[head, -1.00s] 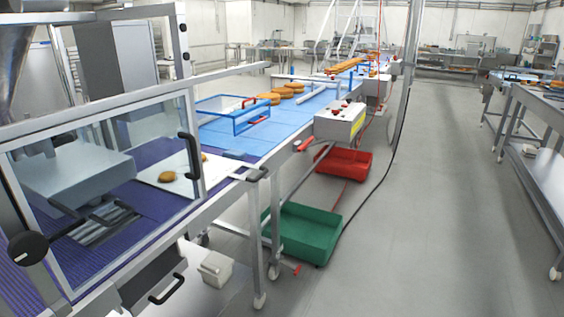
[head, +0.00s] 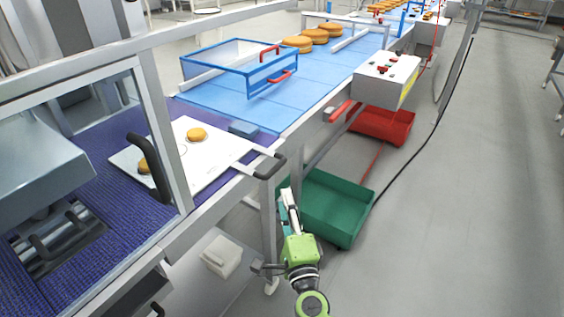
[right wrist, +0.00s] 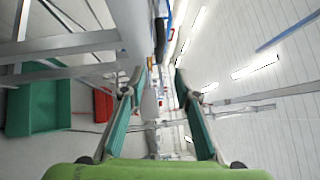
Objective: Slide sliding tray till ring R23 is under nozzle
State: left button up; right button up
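The white sliding tray (head: 205,163) lies on the purple belt at the left in the head view, with a dark handle (head: 265,165) sticking out over the near rail. Two brown rounds (head: 197,134) sit on it, one partly behind the guard's black handle. No ring label is readable. The grey filling machine head (head: 38,165) is behind the clear guard; I cannot make out a nozzle. My right gripper (head: 288,208) is below and right of the tray handle, apart from it. Its fingers are spread and empty in the right wrist view (right wrist: 156,88). My left gripper is not in view.
A blue-framed clear guard (head: 235,72) stands over the blue belt. A control box (head: 383,82) hangs at the belt's side. A green crate (head: 335,207) and red crate (head: 385,126) are below. A white bin (head: 221,256) is under the rail. The floor at right is clear.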

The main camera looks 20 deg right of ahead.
send_near(276, 166)
jog(key=w, duration=0.6)
jog(key=w+d, duration=0.1)
jog(key=w, duration=0.2)
jog(key=shift+w+d+r+p, duration=0.1)
jog(key=shift+w+d+p, duration=0.05)
jog(key=shift+w+p, duration=0.25)
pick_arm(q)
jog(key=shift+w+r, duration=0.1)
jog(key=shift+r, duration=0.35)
pick_arm(e)
jog(key=shift+c, duration=0.7)
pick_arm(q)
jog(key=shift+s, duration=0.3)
pick_arm(e)
grip_shut()
